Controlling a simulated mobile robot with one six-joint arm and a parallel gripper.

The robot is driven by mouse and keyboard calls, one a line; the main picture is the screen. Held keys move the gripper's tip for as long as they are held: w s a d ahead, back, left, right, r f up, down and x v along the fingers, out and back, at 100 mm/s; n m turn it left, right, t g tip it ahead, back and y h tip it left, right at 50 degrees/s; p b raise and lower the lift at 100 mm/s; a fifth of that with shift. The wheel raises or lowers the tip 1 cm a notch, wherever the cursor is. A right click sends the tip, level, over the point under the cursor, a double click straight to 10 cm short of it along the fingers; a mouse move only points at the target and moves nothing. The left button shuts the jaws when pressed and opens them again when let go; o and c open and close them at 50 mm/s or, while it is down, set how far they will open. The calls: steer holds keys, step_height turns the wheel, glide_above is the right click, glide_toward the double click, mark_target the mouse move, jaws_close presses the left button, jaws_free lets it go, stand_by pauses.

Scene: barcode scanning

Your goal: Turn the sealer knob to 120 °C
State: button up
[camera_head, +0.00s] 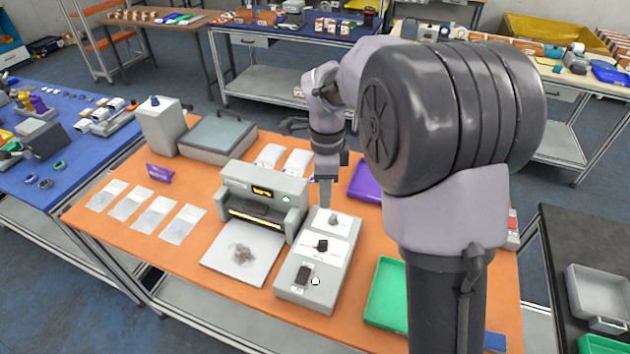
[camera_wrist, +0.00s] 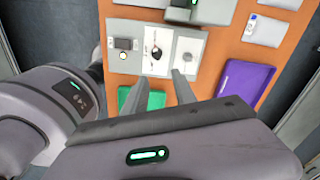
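The sealer (camera_head: 262,200) is a grey machine with a small lit yellow display, too small to read surely. Beside it is a grey control box (camera_head: 340,285) with a black knob (camera_head: 321,245) on a white dial plate, a grey knob (camera_head: 332,218) and a dark switch (camera_head: 303,274). The black knob (camera_wrist: 155,52) and grey knob (camera_wrist: 187,57) also show in the wrist view. My gripper (camera_head: 325,205) points down near the box's far end. In the wrist view, my gripper (camera_wrist: 159,80) has its fingers apart, with nothing between them. The dial markings are unreadable.
A green tray (camera_head: 388,295) and a purple tray (camera_head: 366,185) lie right of the box. A large grey box (camera_head: 217,137) stands behind.

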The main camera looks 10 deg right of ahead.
steer(key=b, duration=0.2)
glide_above(324, 241)
step_height(324, 241, down, 5)
step_height(324, 241, down, 12)
steer(key=shift+f+b, duration=0.15)
steer(key=shift+b, duration=0.9)
steer(key=shift+c, duration=0.4)
jaws_close()
